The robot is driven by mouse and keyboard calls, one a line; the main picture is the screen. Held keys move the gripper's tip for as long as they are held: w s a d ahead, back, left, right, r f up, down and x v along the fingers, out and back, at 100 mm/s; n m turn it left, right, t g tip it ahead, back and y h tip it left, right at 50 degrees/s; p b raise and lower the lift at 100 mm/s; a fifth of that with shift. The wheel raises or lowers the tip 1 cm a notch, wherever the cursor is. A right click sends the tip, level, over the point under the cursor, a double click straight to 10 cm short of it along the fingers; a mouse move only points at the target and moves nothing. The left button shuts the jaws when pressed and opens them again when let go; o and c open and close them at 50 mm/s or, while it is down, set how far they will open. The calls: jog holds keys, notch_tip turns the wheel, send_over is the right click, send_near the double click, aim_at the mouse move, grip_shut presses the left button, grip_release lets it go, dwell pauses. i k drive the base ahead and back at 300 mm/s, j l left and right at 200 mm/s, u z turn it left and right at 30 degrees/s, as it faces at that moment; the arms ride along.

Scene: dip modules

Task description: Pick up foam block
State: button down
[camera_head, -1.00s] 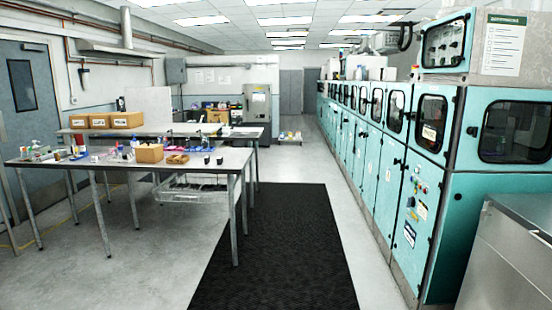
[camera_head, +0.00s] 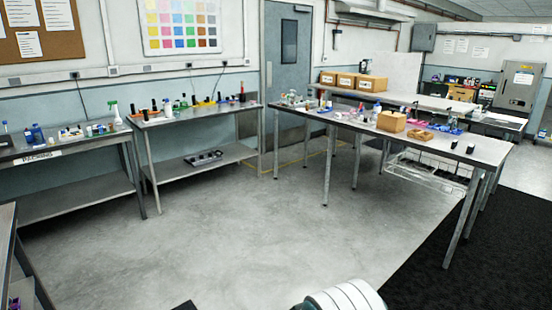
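I cannot make out a foam block for certain; the items on the tables are too small to tell apart. A metal table (camera_head: 478,149) at the right holds small bottles, coloured items and a tan box (camera_head: 391,121). Low brown items (camera_head: 418,135) lie just right of that box. A second table (camera_head: 185,113) along the left wall carries small bottles and dark items. A third table (camera_head: 75,145), labelled PACKING, stands at the far left with bottles on it. My gripper is not in view; only a white rounded part, apparently mine, shows at the bottom edge.
Open grey concrete floor (camera_head: 240,230) lies between me and the tables. A black mat (camera_head: 470,250) lies at the right. A wire basket (camera_head: 430,172) hangs under the right table. Cardboard boxes (camera_head: 371,83) stand on the bench behind. A table corner (camera_head: 8,225) juts in at the lower left.

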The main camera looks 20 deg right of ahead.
aim_at(470, 148)
jog(key=i+l+z, duration=0.1)
jog(key=l+z, duration=0.3)
jog(key=i+l+z, duration=0.15)
jog(key=z, duration=0.25)
jog(key=i+l+z, duration=0.2)
jog(key=z, duration=0.2)
jog(key=i+l+z, duration=0.5)
jog(key=i+z, duration=0.2)
jog(key=i, duration=0.2)
jog(key=i+z, duration=0.3)
jog(key=i, duration=0.25)
jog(key=i+l+u, duration=0.1)
jog(key=i+u, duration=0.2)
jog(key=i, duration=0.25)
jog(key=i+l+u, duration=0.25)
jog(key=i, duration=0.25)
jog(key=i+l+u, duration=0.3)
jog(key=i, duration=0.2)
